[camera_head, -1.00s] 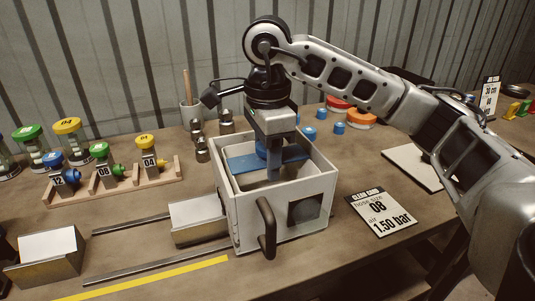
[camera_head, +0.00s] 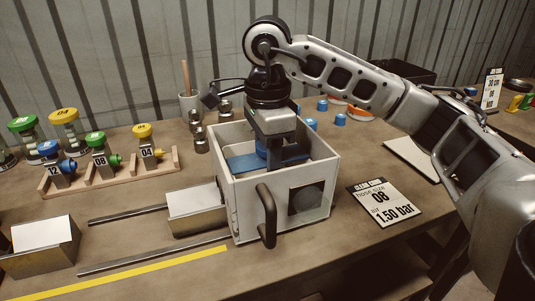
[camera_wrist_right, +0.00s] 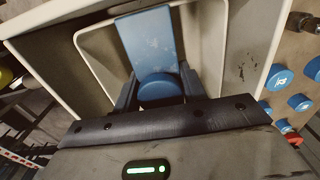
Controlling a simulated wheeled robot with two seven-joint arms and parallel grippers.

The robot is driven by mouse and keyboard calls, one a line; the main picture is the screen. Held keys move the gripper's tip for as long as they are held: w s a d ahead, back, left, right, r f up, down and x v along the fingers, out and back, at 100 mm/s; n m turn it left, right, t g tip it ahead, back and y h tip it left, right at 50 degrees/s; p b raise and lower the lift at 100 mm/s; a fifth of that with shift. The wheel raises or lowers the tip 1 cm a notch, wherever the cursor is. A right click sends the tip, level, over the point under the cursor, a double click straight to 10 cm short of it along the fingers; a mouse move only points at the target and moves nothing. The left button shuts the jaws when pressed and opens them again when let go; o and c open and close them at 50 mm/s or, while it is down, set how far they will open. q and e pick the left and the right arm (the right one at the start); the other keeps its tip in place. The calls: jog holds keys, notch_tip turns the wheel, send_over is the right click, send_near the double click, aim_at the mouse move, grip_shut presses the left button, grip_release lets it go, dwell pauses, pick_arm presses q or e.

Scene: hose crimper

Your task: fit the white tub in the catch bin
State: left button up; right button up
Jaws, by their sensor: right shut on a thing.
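The catch bin (camera_head: 262,215) looks like the open-topped white box with a dark handle and dark window on its front. In the right wrist view, a thinner white rim with rounded corners, seemingly the white tub (camera_wrist_right: 92,62), shows inside the bin's wall (camera_wrist_right: 262,45). A blue bar (camera_head: 243,164) crosses the inside, with a round blue knob (camera_wrist_right: 160,88). My right gripper (camera_head: 272,160) points down inside the box, shut on the blue knob. The tub's bottom and its seating are hidden. My left gripper is not in view.
A small metal box with a white top (camera_head: 197,207) stands left of the bin, by two metal rails (camera_head: 150,257). A wooden rack (camera_head: 110,176) holds coloured-cap fittings. A sign card (camera_head: 385,203) lies to the right. Metal cylinders (camera_head: 200,138) stand behind the bin.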

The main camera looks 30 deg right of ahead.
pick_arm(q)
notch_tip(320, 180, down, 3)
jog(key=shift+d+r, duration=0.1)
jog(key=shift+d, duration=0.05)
pick_arm(e)
jog(key=shift+f, duration=0.4)
jog(key=o, duration=1.2)
jog(key=shift+r, duration=0.1)
jog(key=shift+c, duration=0.2)
pick_arm(q)
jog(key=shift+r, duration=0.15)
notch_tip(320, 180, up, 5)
jog(key=p, duration=0.5)
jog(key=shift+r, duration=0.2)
pick_arm(e)
notch_tip(320, 180, up, 16)
jog(key=shift+r, duration=0.15)
